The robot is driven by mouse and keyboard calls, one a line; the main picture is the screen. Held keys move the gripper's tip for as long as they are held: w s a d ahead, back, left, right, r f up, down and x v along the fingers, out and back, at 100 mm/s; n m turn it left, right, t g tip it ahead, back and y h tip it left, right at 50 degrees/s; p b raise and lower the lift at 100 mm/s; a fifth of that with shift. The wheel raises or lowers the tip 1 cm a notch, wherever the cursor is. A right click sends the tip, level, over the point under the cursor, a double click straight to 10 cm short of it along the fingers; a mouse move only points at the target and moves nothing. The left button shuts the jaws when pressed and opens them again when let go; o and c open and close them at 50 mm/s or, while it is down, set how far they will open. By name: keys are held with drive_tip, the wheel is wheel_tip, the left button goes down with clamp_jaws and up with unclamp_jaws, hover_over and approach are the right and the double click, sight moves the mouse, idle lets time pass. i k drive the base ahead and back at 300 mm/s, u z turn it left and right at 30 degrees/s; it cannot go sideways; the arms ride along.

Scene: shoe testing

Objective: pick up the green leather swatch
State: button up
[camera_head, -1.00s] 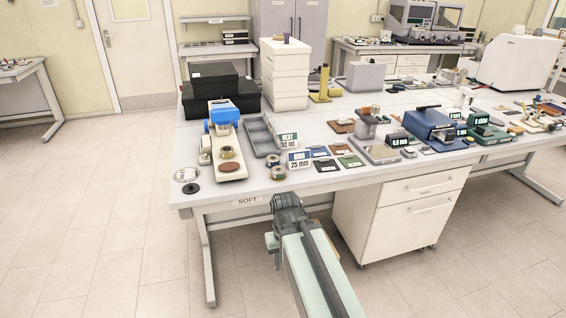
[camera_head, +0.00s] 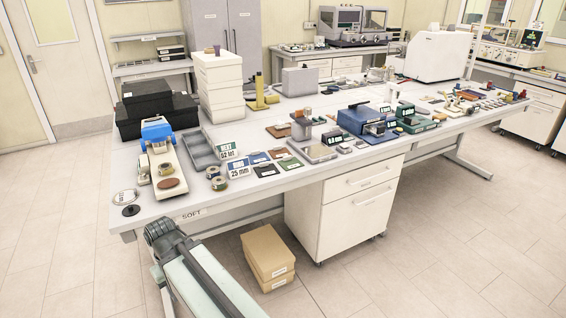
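The green leather swatch (camera_head: 290,163) is a small dark green square lying flat near the front edge of the table (camera_head: 232,192). It lies beside a black swatch (camera_head: 266,170), with a blue swatch (camera_head: 258,157) and a brown swatch (camera_head: 279,152) just behind. My gripper (camera_head: 163,230) is at the end of my arm, in front of the table's left front corner. It is left of the green swatch and apart from it. Its fingers are too small and dark to tell whether they are open.
Tape rolls (camera_head: 219,183) and a "25 mm" sign (camera_head: 239,169) stand left of the swatches. A grey tray (camera_head: 198,152) lies behind them. A scale-like device (camera_head: 320,151) stands to the right.

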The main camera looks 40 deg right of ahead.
sight(288, 164)
drive_tip(key=i, duration=0.95)
drive_tip(key=z, duration=0.05)
